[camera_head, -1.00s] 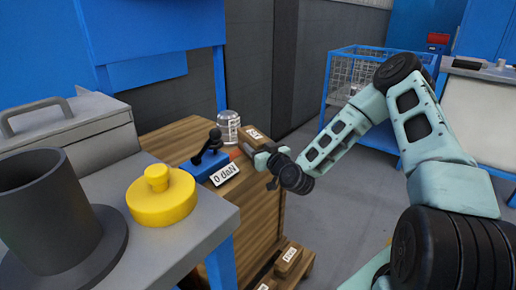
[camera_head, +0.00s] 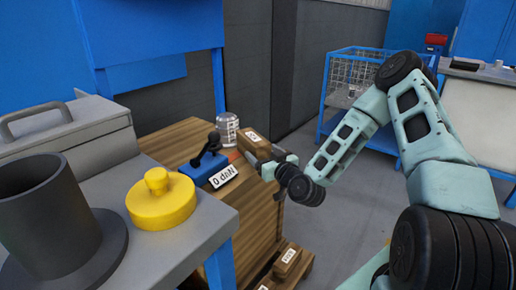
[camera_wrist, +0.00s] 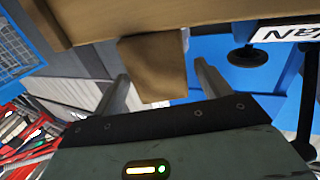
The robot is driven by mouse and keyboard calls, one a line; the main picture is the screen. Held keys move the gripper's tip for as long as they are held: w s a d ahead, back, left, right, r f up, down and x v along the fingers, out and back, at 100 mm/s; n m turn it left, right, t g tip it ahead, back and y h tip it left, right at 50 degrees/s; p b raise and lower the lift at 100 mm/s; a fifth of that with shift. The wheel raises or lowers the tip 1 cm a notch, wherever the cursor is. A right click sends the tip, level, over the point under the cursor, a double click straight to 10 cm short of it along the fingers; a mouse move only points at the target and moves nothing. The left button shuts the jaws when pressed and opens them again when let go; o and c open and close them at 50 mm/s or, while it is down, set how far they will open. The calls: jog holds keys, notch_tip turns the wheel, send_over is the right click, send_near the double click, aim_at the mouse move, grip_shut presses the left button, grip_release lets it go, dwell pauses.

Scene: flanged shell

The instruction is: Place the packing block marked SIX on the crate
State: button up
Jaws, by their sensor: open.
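The wooden crate (camera_head: 253,218) stands beyond the grey bench. A brown packing block (camera_head: 256,147) sits at the crate top's right edge, with a white label too small to read. My gripper (camera_head: 271,163) is open just right of this block. In the wrist view the block (camera_wrist: 155,62) shows ahead of and between the spread fingers of my gripper (camera_wrist: 160,88), apart from both; the crate (camera_wrist: 180,18) fills the top. Two more labelled blocks lie low by the crate's foot, one at the right (camera_head: 287,262) and one cut off (camera_head: 267,285); their marks are unreadable.
On the crate top stand a blue device (camera_head: 207,167) with a black lever and a "0 daN" sign, and a clear jar (camera_head: 228,128). A yellow knobbed weight (camera_head: 161,200) and a dark flanged shell (camera_head: 45,225) sit on the bench. Open floor lies right of the crate.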

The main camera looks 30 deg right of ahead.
jog(key=s, duration=0.7)
jog(key=shift+s+a, duration=0.15)
jog(key=shift+s, duration=0.1)
jog(key=shift+s, duration=0.1)
